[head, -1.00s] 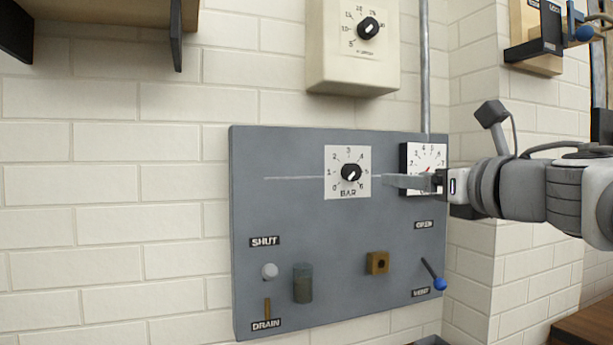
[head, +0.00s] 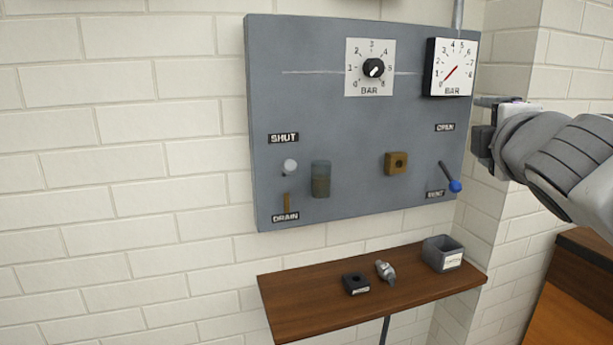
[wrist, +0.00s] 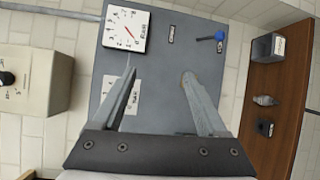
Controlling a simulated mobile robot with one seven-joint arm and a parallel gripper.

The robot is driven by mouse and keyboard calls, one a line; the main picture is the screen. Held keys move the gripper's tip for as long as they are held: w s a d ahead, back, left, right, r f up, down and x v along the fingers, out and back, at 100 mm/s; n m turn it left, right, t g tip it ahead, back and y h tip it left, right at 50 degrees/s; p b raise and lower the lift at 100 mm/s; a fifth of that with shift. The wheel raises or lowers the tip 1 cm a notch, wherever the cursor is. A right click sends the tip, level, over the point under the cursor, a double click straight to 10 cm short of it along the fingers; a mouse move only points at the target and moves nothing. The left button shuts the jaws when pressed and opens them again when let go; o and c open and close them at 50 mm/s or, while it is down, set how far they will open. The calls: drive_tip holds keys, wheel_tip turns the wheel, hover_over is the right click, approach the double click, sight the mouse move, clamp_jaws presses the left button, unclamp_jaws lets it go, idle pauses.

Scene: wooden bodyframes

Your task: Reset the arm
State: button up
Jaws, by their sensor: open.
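My gripper (head: 484,120) is at the right edge of the grey wall panel (head: 350,120) in the head view, empty, with its fingers mostly hidden there by the hand. In the wrist view my gripper (wrist: 160,88) shows two fingers spread apart with nothing between them, pointing toward the panel (wrist: 165,60). The white square gauge (head: 452,68) with a red needle is just above the gripper; it also shows in the wrist view (wrist: 126,28). I cannot tell whether the gripper touches the panel.
The panel carries a black knob (head: 373,68), a brown square block (head: 396,163) and a blue-tipped lever (head: 455,185). Below, a wooden shelf (head: 300,305) holds a black block (head: 355,284), a grey fitting (head: 385,270) and a grey bin (head: 443,253). The left wall is clear.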

drive_tip(key=s+a+f+m+g+y, duration=0.1)
drive_tip(key=s+a+f+m+g, duration=0.3)
drive_tip(key=f, duration=0.5)
drive_tip(key=s+a+f+m+g+y, duration=0.1)
drive_tip(key=s+a+f+m+g, duration=0.2)
drive_tip(key=s+f+m, duration=0.45)
drive_tip(key=s+a+f+m+g+y, duration=0.25)
drive_tip(key=s+f+m+g, duration=0.2)
drive_tip(key=f, duration=0.55)
wheel_tip(320, 180, up, 18)
drive_tip(key=a+p, duration=0.1)
drive_tip(key=p, duration=1.7)
drive_tip(key=shift+s+m, duration=0.3)
drive_tip(key=shift+f+h, duration=0.1)
drive_tip(key=shift+h, duration=0.15)
